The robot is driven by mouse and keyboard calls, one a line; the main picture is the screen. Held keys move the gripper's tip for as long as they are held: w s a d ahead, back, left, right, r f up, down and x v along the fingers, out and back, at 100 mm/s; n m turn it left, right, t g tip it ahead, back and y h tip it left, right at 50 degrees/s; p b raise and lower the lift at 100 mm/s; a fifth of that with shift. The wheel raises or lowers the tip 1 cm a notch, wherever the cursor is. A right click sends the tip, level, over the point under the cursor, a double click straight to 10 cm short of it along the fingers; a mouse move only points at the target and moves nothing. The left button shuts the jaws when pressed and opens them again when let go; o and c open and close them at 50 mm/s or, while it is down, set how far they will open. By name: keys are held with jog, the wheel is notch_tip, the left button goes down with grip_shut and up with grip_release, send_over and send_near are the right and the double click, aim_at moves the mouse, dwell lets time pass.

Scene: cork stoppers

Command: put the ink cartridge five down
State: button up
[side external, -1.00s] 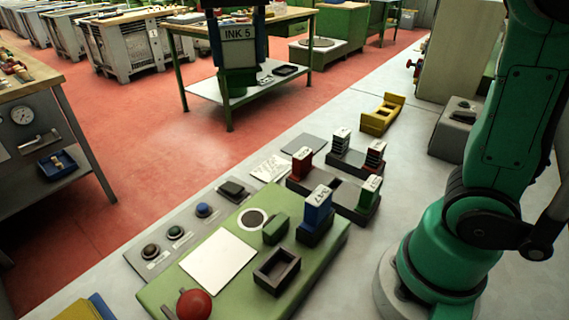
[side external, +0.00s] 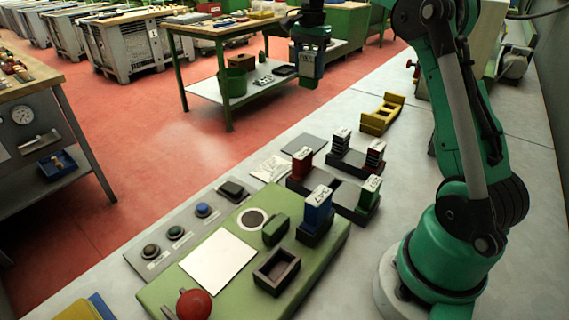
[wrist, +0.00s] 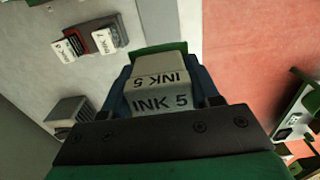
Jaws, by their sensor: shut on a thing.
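My gripper (side external: 308,68) is shut on the ink cartridge five (wrist: 160,97), held in the air beyond the bench's far edge in the side view. In the wrist view the cartridge sits between the blue fingers, its pale faces reading INK 5. A yellow holder (side external: 380,121) stands on the bench to the lower right of the gripper. A dark open-topped holder (side external: 262,279) on the green mat (side external: 165,293) is empty.
A blue cartridge (side external: 318,208) stands in a dark block on the mat. Red (side external: 301,164) and green (side external: 369,194) cartridges stand in a dark rack. Another rack behind holds two more. A red knob (side external: 194,304) sits at the mat's front. Bench around the yellow holder is clear.

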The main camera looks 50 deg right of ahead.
notch_tip(320, 180, down, 15)
jog(key=shift+f, duration=0.2)
dwell(0.3)
jog(key=shift+f, duration=0.15)
jog(key=o, duration=1.3)
